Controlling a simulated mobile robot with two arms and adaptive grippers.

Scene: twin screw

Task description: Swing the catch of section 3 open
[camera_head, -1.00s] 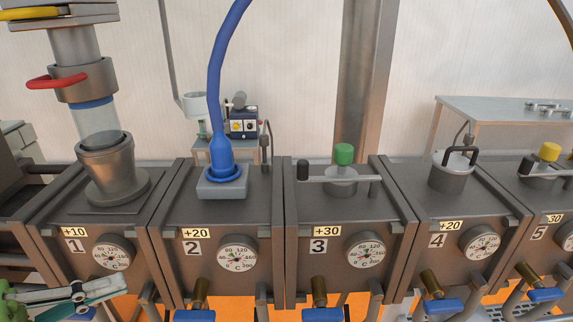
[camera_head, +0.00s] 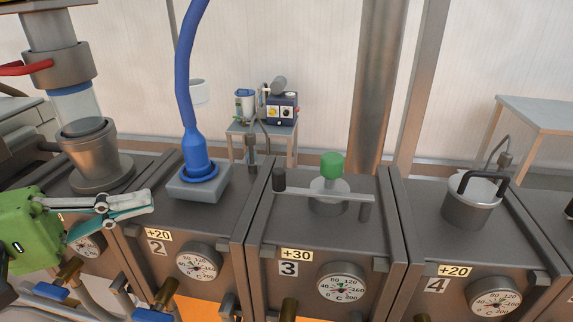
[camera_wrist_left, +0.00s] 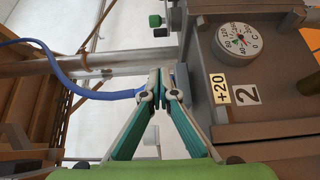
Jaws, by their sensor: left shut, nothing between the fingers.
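Section 3 (camera_head: 290,235) of the barrel carries a plug with a green knob (camera_head: 332,165). Its catch, a grey bar (camera_head: 300,192), lies across the plug from a black knob (camera_head: 279,180) at the left to a post (camera_head: 366,206) at the right. My left gripper (camera_head: 152,202) is at the left of the head view, in front of sections 1 and 2. Its fingers are shut and empty, pointing right, well apart from the catch. In the left wrist view the closed fingertips (camera_wrist_left: 161,82) show beside section 2's label (camera_wrist_left: 245,93). My right gripper is not in view.
A blue hose (camera_head: 184,80) rises from the fitting on section 2, between my left gripper and section 3. A metal cup with a dark handle (camera_head: 470,205) stands on section 4. Dials, including section 3's (camera_head: 341,288), and brass valves line the front.

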